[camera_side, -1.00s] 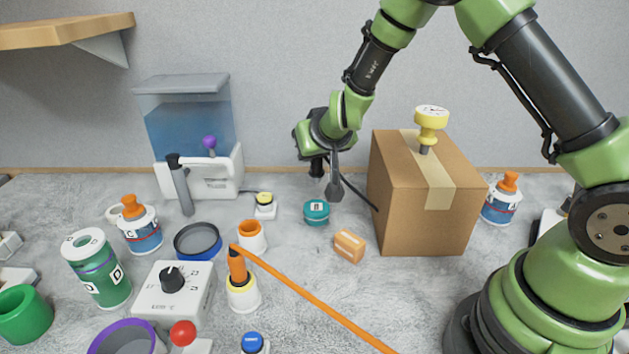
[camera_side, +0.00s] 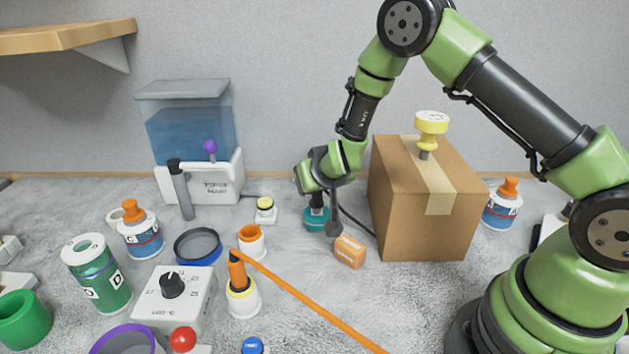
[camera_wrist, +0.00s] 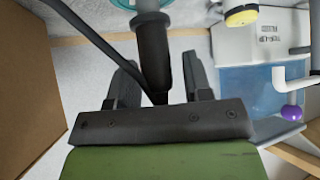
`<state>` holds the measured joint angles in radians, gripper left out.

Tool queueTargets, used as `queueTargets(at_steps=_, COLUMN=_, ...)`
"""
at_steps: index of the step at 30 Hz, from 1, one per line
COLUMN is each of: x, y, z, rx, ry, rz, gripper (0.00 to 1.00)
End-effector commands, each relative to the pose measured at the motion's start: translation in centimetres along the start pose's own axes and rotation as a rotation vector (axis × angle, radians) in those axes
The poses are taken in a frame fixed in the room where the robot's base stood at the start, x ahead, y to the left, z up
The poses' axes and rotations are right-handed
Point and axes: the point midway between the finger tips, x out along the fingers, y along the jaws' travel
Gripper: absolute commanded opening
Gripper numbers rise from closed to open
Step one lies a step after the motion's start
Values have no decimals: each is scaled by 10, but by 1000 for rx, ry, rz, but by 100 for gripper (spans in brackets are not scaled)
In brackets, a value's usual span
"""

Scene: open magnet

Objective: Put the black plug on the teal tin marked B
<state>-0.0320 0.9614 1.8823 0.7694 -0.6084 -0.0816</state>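The teal tin (camera_side: 314,224) stands on the grey bench left of the cardboard box. Its lid mark is mostly hidden under my gripper in the side view. A bit of its teal edge shows at the top of the wrist view (camera_wrist: 121,4). The black plug (camera_wrist: 153,50) points down at the tin, its lower end at the tin's lid; its cable trails off to one side. My gripper (camera_wrist: 160,65) is around the plug, one finger on each side. A gap shows between the plug and the right finger, so it looks open.
The cardboard box (camera_side: 420,215) stands close on the right, with a yellow knob-shaped thing (camera_side: 430,123) on top. An orange block (camera_side: 350,251) lies just in front of the tin. A yellow-topped button (camera_side: 265,205) and an orange-rimmed cup (camera_side: 250,240) stand to the left.

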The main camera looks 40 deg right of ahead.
Motion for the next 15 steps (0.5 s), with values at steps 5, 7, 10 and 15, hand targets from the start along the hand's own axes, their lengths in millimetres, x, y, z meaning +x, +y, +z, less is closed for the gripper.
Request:
queueTargets(at_steps=5, x=0, y=0, z=0, rx=0, ry=0, rz=0, gripper=49)
queueTargets(at_steps=7, x=0, y=0, z=0, rx=0, ry=0, rz=0, gripper=49)
queueTargets(at_steps=10, x=-2, y=0, z=-3, rx=1, ry=1, rz=0, gripper=49)
queueTargets(at_steps=15, x=-24, y=-1, z=-3, rx=-1, ry=1, rz=-2, gripper=49)
